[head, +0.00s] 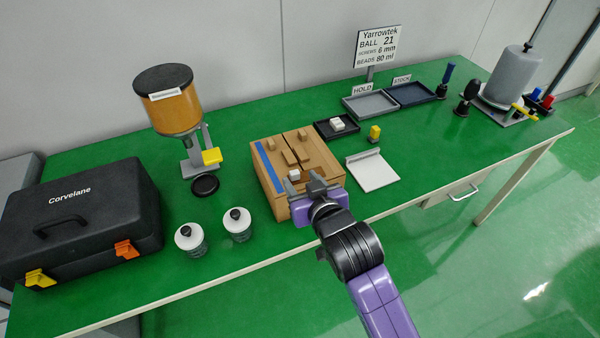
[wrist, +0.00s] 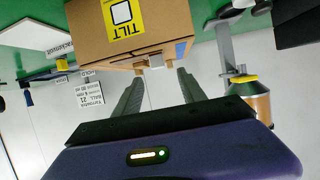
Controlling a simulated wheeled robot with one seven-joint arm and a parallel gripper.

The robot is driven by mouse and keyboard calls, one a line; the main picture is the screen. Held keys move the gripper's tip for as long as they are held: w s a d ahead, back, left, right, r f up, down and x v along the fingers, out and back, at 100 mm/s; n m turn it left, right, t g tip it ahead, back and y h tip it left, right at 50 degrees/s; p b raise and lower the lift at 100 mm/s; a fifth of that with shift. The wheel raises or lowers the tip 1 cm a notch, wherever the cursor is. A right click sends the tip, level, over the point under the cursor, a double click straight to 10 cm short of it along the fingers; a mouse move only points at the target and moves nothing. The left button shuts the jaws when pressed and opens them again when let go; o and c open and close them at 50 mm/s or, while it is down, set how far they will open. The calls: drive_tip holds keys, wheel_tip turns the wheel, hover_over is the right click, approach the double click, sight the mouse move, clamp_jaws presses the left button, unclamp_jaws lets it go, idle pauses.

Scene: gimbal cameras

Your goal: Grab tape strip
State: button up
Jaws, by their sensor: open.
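A brown cardboard box (head: 265,200) stands on the green bench, with a long blue tape strip (head: 267,168) along the left side of its top. The wrist view shows the box's front (wrist: 130,28) with a yellow TILT label and a short blue end of the strip (wrist: 181,50) near its edge. A small white block (head: 294,174) sits by the near edge of the box top; it also shows in the wrist view (wrist: 155,61). My gripper (head: 303,182) is open and empty at the box's near side. Its fingers (wrist: 160,76) point toward the white block, with the blue end to one side.
Two white-topped jars (head: 190,240) and a black case (head: 80,220) stand left of the box. A dispenser with an orange hopper (head: 170,105) is behind left. A white plate (head: 373,171) lies to the right, with trays (head: 370,106) farther back. The bench front is clear.

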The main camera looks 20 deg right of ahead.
sight(295, 174)
drive_tip(key=shift+f+p+x, duration=0.15)
drive_tip(key=shift+p+x, duration=0.15)
drive_tip(key=shift+x, duration=1.4)
drive_tip(key=shift+f+p+x, duration=0.15)
drive_tip(key=shift+p+x, duration=0.1)
drive_tip(key=shift+x, duration=1.4)
drive_tip(key=shift+s, duration=0.15)
clamp_jaws()
